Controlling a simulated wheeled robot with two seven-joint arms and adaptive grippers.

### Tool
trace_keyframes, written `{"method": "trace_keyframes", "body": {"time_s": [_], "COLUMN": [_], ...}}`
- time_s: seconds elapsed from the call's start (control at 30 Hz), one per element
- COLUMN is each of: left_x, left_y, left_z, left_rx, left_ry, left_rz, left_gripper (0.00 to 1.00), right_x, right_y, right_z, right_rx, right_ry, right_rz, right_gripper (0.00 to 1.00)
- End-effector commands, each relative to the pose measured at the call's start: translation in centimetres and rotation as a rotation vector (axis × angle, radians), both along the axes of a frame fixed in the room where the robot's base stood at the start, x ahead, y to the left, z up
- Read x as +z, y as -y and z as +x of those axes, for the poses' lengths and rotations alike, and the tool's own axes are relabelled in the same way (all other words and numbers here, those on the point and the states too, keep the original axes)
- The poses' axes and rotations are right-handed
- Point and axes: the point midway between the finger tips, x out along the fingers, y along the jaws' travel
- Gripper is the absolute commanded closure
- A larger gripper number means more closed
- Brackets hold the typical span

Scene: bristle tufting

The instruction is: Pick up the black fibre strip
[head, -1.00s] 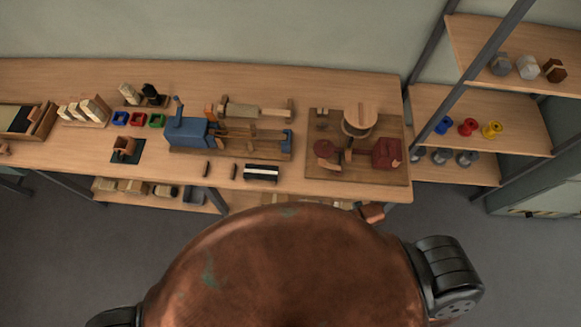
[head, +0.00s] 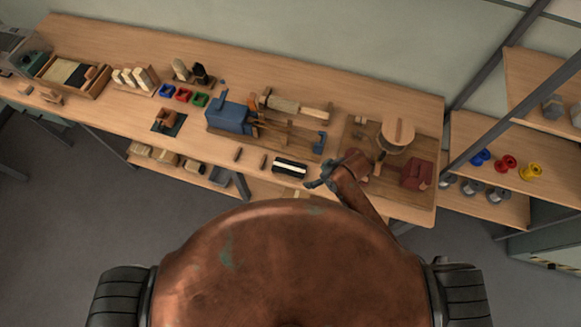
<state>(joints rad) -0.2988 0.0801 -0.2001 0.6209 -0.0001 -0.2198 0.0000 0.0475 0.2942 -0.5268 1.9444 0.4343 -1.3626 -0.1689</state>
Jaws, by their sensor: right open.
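A black-and-white banded piece (head: 290,167) lies near the front edge of the bench; its black bands run along both sides of a white one. Two small dark strips, one (head: 237,155) and another (head: 262,161), lie to its left. I cannot tell for sure which of these is the black fibre strip. My right gripper (head: 315,184) is open and empty at the bench's front edge, just right of and in front of the banded piece, apart from it. My left gripper is not in view.
A blue vise-like machine (head: 232,116) stands behind the strips. A board (head: 350,133) with a red device (head: 416,174) is to the right. Blue, red and green small bins (head: 183,95) sit further left. A shelf rack (head: 490,140) stands at the right.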

Motion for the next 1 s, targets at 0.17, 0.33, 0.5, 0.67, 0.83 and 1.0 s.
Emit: {"method": "trace_keyframes", "body": {"time_s": [0.17, 0.33, 0.5, 0.67, 0.83, 1.0], "left_x": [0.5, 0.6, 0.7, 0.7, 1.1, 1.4], "left_y": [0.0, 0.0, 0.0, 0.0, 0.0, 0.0], "left_z": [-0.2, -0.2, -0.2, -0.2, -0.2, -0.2], "left_rx": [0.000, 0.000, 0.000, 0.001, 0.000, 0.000], "left_ry": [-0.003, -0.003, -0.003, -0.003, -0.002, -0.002], "left_rz": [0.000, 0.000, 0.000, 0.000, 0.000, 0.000], "left_gripper": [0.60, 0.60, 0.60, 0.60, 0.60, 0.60], "right_x": [2.3, 3.2, 2.9, 1.4, -0.3, -2.7], "right_y": [-5.2, -6.6, -7.1, -7.7, -8.3, -9.2], "right_z": [3.7, 5.2, 5.7, 5.9, 5.9, 6.2], "right_rx": [0.275, 0.407, 0.449, 0.449, 0.448, 0.447], "right_ry": [0.025, 0.021, 0.017, 0.015, 0.014, 0.016], "right_rz": [-0.048, -0.093, -0.108, -0.108, -0.108, -0.108], "right_gripper": [0.33, 0.33, 0.33, 0.33, 0.33, 0.33]}}
